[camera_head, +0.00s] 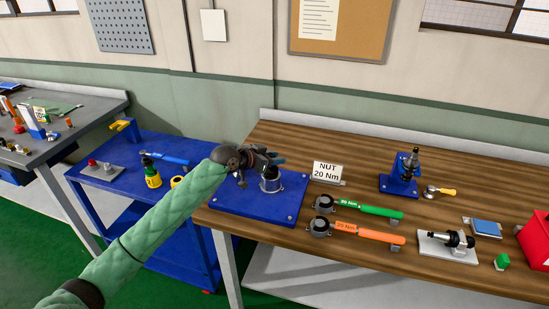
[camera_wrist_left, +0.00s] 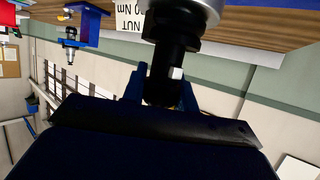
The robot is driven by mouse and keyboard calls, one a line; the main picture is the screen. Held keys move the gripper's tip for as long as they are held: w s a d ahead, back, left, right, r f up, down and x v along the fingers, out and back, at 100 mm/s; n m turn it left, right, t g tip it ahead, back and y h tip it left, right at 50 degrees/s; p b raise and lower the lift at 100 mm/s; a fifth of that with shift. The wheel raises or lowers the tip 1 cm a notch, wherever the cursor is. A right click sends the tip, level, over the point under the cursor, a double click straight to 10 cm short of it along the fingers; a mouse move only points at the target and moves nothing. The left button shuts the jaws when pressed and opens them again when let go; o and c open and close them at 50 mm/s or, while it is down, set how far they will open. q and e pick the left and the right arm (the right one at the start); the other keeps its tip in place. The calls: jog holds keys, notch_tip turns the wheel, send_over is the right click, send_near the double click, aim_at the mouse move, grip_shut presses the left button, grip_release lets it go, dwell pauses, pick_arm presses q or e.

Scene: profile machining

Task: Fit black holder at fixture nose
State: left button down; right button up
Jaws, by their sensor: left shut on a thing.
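My left gripper (camera_head: 277,160) is at the fixture, over the left end of the wooden bench. In the left wrist view, its blue fingers (camera_wrist_left: 161,92) are shut on the black holder (camera_wrist_left: 174,55). The holder's far end meets a silver round part, the fixture nose (camera_wrist_left: 200,8). I cannot tell whether it is fully seated. In the head view the silver fixture (camera_head: 270,184) stands on a blue base plate (camera_head: 283,211), and the hand covers the holder. My right gripper is not in view.
A "NUT 20 Nm" sign (camera_head: 327,173) stands right of the fixture. A green torque wrench (camera_head: 370,210) and an orange one (camera_head: 367,234) lie in front. A blue stand (camera_head: 398,184) is behind. A blue cart (camera_head: 125,185) is at left.

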pick_arm(q)
jog(key=c, duration=1)
grip_release()
jog(key=shift+f, duration=0.1)
jog(key=shift+s+a, duration=0.15)
jog(key=shift+a, duration=0.1)
jog(key=shift+b+v, duration=1.55)
jog(key=shift+v, duration=2.1)
